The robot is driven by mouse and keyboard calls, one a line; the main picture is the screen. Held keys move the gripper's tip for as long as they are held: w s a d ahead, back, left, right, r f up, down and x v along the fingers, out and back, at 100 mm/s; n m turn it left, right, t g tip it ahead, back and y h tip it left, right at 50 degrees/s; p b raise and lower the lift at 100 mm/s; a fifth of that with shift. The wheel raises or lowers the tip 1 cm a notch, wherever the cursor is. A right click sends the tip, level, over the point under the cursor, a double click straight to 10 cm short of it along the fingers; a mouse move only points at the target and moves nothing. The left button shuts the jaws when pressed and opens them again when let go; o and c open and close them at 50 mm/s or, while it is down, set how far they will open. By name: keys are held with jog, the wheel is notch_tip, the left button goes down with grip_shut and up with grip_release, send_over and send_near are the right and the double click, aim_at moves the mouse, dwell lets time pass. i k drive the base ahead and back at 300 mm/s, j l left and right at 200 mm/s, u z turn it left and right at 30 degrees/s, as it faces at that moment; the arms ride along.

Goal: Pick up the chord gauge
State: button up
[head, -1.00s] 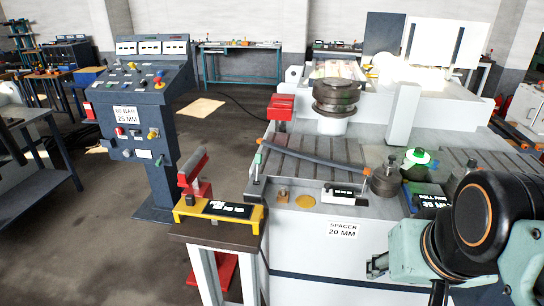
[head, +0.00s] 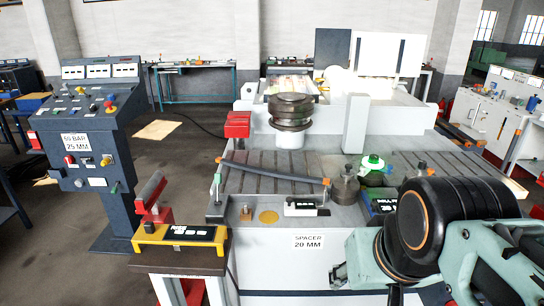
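No label names the chord gauge, and I cannot tell for sure which thing it is. A yellow device with a black labelled face (head: 182,233) lies on a small dark-topped stand at the lower left. A small white device with a dark display (head: 303,207) lies on the front of the grey machine bed. My gripper (head: 338,275) is at the lower middle right, in front of the machine's white front and below the bed's edge. It is apart from both devices. Its fingers are small and dark, so their opening is unclear. I see nothing held.
A red block (head: 237,124) stands at the bed's left. A control console (head: 90,150) stands at the left.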

aim_at(148, 232)
jog(key=i+j, duration=0.25)
jog(key=j, duration=0.15)
jog(key=i+j, duration=0.25)
jog(key=j, duration=0.15)
jog(key=i+j+u, duration=0.3)
jog(key=i+j, duration=0.35)
jog(key=j, duration=0.15)
jog(key=l+z, duration=0.1)
jog(key=z, duration=0.15)
